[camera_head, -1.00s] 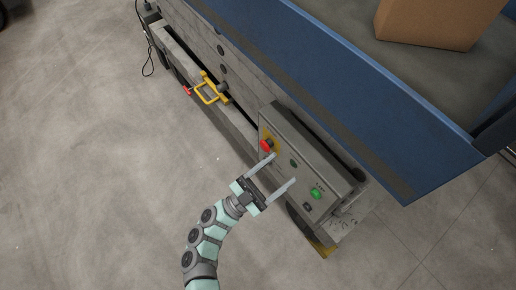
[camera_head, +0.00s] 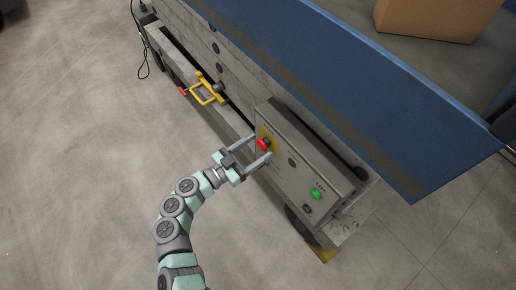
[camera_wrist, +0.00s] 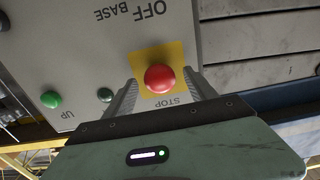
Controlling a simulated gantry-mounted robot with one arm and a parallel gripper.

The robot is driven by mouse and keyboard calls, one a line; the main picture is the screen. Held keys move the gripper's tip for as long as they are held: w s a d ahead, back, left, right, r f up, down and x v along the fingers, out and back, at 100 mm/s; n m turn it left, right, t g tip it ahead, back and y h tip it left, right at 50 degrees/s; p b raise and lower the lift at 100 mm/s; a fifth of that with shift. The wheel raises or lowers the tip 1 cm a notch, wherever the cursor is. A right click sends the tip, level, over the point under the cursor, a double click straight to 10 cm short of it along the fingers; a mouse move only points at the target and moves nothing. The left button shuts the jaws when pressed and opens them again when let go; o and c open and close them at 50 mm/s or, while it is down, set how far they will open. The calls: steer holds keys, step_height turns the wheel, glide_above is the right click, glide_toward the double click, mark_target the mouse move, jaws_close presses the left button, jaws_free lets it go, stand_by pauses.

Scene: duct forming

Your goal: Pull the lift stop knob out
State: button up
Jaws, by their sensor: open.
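The lift stop knob is a red mushroom button (camera_head: 263,144) on a yellow square plate on the grey control panel (camera_head: 290,174). In the wrist view the red knob (camera_wrist: 159,78) sits just above the word STOP. My gripper (camera_head: 261,148) is open at the panel, with one finger on each side of the knob. In the wrist view the fingers of my gripper (camera_wrist: 162,92) flank the yellow plate left and right, apart from the knob. Whether the fingertips touch the panel I cannot tell.
A green UP button (camera_wrist: 51,99) and a dark green button (camera_wrist: 105,95) are on the same panel. A yellow handle (camera_head: 208,91) is on the machine frame to the left. The floor in front is clear.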

steer(key=shift+w+d, duration=0.2)
steer(key=shift+d, duration=0.1)
steer(key=shift+c, duration=0.2)
jaws_close()
stand_by(0.4)
